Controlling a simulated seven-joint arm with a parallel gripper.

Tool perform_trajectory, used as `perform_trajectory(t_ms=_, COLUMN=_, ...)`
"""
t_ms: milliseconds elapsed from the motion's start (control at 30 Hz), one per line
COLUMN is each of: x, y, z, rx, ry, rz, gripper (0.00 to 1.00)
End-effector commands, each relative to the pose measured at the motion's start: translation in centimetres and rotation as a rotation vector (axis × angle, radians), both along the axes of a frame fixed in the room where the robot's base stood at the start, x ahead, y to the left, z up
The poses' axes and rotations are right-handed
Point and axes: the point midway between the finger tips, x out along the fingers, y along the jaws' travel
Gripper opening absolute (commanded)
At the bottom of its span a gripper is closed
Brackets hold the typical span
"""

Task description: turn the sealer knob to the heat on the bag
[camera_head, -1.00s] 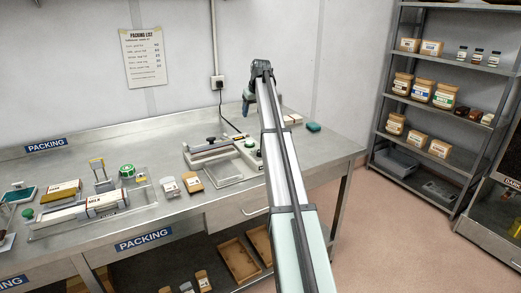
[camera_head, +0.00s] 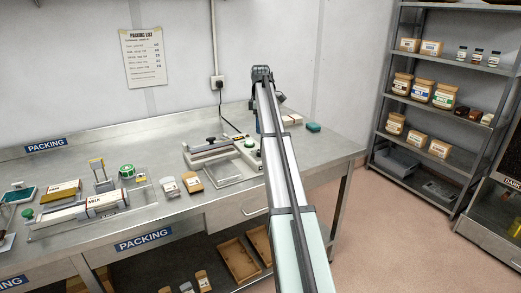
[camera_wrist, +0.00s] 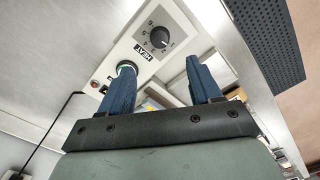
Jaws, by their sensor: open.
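The sealer (camera_head: 210,150) stands on the steel bench in the head view, partly hidden by my arm at its right end. The wrist view shows its pale panel with a dark round knob (camera_wrist: 159,37), whose white mark points toward the lower right of the dial. Numbers ring the knob, and a HEAT label (camera_wrist: 143,53) reads upside down beside it. My gripper (camera_wrist: 160,62) is open and empty, its two blue fingers apart, with the knob beyond the tips and between them in the picture. Contact with the knob is not visible. The number on the bag cannot be read.
A green button (camera_wrist: 126,67) lies beside the left finger, with a red lamp (camera_wrist: 95,85) further left. Packets (camera_head: 192,182) stand in front of the sealer. A teal block (camera_head: 313,127) lies at the bench's right end. A shelf (camera_head: 440,100) stands right.

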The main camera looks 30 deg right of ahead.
Motion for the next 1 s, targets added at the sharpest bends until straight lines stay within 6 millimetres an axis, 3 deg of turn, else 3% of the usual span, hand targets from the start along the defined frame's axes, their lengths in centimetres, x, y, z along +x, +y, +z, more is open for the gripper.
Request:
perform_trajectory(t_ms=500, x=-0.1, y=0.1, z=-8.9, rx=0.0, ry=0.0, rz=-0.002, gripper=0.63)
perform_trajectory(t_ms=733, x=0.0, y=0.0, z=-11.0, rx=0.0, ry=-0.001, rz=-0.002, gripper=0.63)
perform_trajectory(t_ms=1000, x=0.0, y=0.0, z=-11.5, rx=0.0, ry=-0.001, rz=-0.002, gripper=0.63)
